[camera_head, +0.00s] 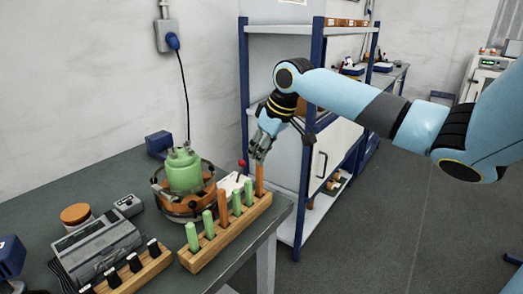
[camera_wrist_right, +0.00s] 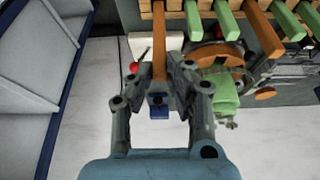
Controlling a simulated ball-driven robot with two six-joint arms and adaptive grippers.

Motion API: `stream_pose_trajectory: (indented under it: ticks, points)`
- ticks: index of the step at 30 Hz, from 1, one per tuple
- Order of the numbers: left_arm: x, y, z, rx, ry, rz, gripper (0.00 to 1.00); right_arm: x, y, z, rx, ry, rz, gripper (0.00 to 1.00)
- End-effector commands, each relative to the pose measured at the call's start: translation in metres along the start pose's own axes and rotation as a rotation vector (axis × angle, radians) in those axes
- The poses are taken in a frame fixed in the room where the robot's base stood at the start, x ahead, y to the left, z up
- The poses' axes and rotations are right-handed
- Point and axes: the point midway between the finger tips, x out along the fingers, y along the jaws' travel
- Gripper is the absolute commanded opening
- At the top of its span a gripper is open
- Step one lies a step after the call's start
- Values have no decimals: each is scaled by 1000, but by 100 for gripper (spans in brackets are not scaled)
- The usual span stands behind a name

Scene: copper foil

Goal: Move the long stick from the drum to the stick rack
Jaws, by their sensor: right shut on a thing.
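My right gripper (camera_head: 262,146) is shut on an upright orange long stick (camera_head: 259,179), holding it near its top. In the right wrist view the stick (camera_wrist_right: 158,45) runs between the fingers (camera_wrist_right: 158,92). Its lower end meets the far right end of the wooden stick rack (camera_head: 225,240); I cannot tell whether it is fully seated. The rack also holds several green sticks (camera_head: 208,224) and another orange stick (camera_head: 223,207). The drum (camera_head: 185,172), with a green top and an orange-brown ring, stands behind the rack. My left gripper is not in view.
A red-knobbed lever (camera_head: 241,164) stands close left of the held stick. A grey device (camera_head: 97,248), a block with black knobs (camera_head: 135,264) and an orange round lid (camera_head: 75,214) are at left. A blue-framed shelf (camera_head: 244,100) stands behind my right arm.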

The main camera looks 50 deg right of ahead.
Motion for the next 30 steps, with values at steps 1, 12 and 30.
stream_pose_trajectory:
  ticks: [1, 12, 30]
  points:
    - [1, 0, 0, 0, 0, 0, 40, 2, 0, 1, 1, 0, 0, 0]
    - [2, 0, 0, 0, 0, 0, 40, 12, 0, 5, 0, 0, 0, 0]
    - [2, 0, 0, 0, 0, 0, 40, 12, 0, 5, 0, 0, 0, 43]
